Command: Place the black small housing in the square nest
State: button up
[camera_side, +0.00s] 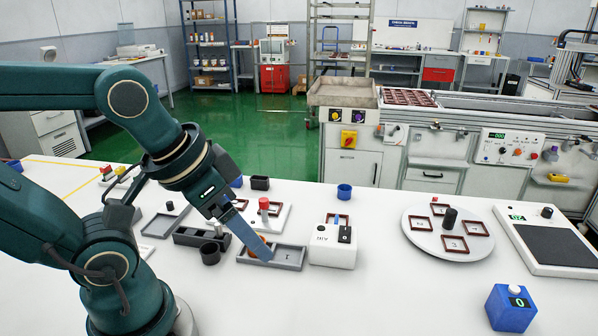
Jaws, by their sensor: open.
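My gripper (264,254) reaches down to a shallow grey tray (302,258) with its bluish fingers. The fingers are open; the gap between them is hard to see from this side. A small black square-sided box (260,183), which looks like a small housing, stands at the back edge of the table, behind the gripper. A black round cup (210,256) stands left of the grey tray. I cannot tell for sure which is the task's housing. Brown square frames (455,243) that look like square nests lie on a round white plate (424,246) at the right.
A white box device (333,252) stands right of the tray. A dark block (195,238) and a white plate with a red-topped post (264,204) are near the gripper. Blue cups (344,191), a scale (560,245) and a blue counter box (511,308) stand around. The front middle table is clear.

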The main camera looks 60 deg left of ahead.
jog(key=shift+s+d+f, duration=0.1)
jog(key=shift+s+d, duration=0.05)
jog(key=shift+d, duration=0.05)
jog(key=shift+c, duration=0.8)
jog(key=n+g, duration=0.4)
jog(key=g, duration=0.1)
send_over(209, 246)
jog(key=d, duration=0.2)
notch_tip(209, 246, down, 10)
jog(key=shift+a+r, duration=0.1)
jog(key=shift+r, duration=0.1)
jog(key=shift+s+a+f, duration=0.15)
jog(key=shift+s+f, duration=0.1)
jog(key=shift+f, duration=2.4)
